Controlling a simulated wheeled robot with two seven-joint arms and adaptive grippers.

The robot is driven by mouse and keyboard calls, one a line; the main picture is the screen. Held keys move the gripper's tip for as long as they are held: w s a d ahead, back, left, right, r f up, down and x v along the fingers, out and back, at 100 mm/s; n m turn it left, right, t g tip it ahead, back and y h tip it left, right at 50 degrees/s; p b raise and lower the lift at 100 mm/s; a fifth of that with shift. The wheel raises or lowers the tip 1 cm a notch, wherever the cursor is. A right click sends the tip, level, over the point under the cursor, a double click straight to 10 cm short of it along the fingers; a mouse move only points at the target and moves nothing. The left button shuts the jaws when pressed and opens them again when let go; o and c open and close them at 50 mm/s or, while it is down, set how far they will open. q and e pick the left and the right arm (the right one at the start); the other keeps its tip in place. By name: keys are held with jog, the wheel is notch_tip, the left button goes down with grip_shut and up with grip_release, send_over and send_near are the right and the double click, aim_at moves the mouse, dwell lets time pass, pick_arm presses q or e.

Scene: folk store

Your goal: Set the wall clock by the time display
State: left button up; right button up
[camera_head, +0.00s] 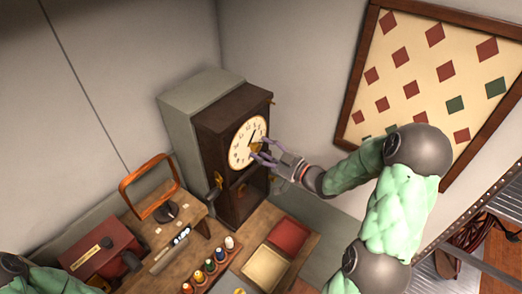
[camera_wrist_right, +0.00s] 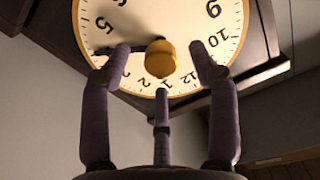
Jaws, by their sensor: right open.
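The clock (camera_head: 240,148) has a cream round face with dark numerals in a tall dark wooden case. My right gripper (camera_head: 262,151) is at the lower right of the face. A dark hand reaches left from the knob, partly behind a finger. My open fingers (camera_wrist_right: 160,52) stand on both sides of the knob, with a third finger below it; I cannot tell whether they touch it. I cannot pick out a time display for sure. My left gripper is not visible.
A wooden bench below holds a red box (camera_head: 105,250), an orange frame (camera_head: 128,188), a rack of colored pieces (camera_head: 205,268), and red (camera_head: 289,236) and cream (camera_head: 264,268) panels. A framed diamond-pattern board (camera_head: 430,75) hangs right. A metal shelf stands lower right.

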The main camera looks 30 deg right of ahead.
jog(key=v, duration=0.6)
jog(key=shift+s, duration=0.4)
jog(key=shift+d, duration=0.1)
dwell(0.6)
